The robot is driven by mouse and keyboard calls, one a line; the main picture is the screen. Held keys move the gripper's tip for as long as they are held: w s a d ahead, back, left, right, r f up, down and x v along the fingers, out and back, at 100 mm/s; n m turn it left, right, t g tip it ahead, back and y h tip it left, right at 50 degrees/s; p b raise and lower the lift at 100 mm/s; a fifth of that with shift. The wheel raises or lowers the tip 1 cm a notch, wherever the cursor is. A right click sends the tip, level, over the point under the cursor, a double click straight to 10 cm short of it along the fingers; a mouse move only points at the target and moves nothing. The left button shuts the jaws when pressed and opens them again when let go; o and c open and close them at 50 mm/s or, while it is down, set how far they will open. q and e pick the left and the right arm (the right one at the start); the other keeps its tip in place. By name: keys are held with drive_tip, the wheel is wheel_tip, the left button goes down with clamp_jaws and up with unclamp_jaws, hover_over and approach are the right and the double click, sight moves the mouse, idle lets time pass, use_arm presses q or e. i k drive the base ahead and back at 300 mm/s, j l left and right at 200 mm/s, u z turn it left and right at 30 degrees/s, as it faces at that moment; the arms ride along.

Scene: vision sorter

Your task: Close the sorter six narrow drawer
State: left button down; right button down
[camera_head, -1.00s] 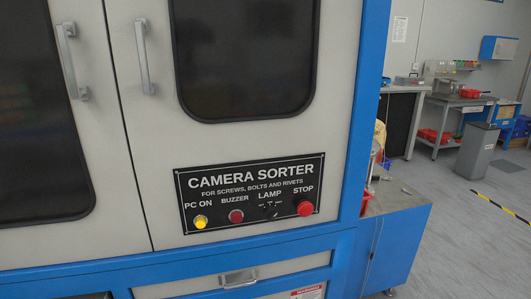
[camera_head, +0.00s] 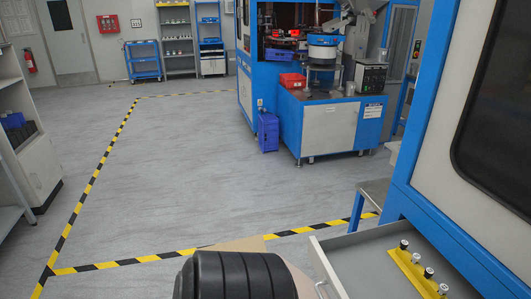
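A grey drawer (camera_head: 347,242) stands pulled out from the blue and white sorter cabinet (camera_head: 440,150) at the lower right. Its pale front panel and part of a metal handle (camera_head: 321,290) show at its left end. A yellow holder (camera_head: 413,272) with several small dark and silver pieces lies inside the drawer. The drawer's near part is cut off by the bottom edge of the picture. I cannot tell from this view whether it is the six narrow drawer. Neither of my grippers is in view.
A black ribbed object (camera_head: 240,276) and brown cardboard (camera_head: 238,244) fill the bottom middle, close to the drawer front. A small grey table (camera_head: 372,200) stands behind the drawer. Another blue machine (camera_head: 330,120) stands farther back. Grey floor with yellow-black tape is clear at left.

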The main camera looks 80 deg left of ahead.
sight(357, 264)
drive_tip(key=u, duration=1.85)
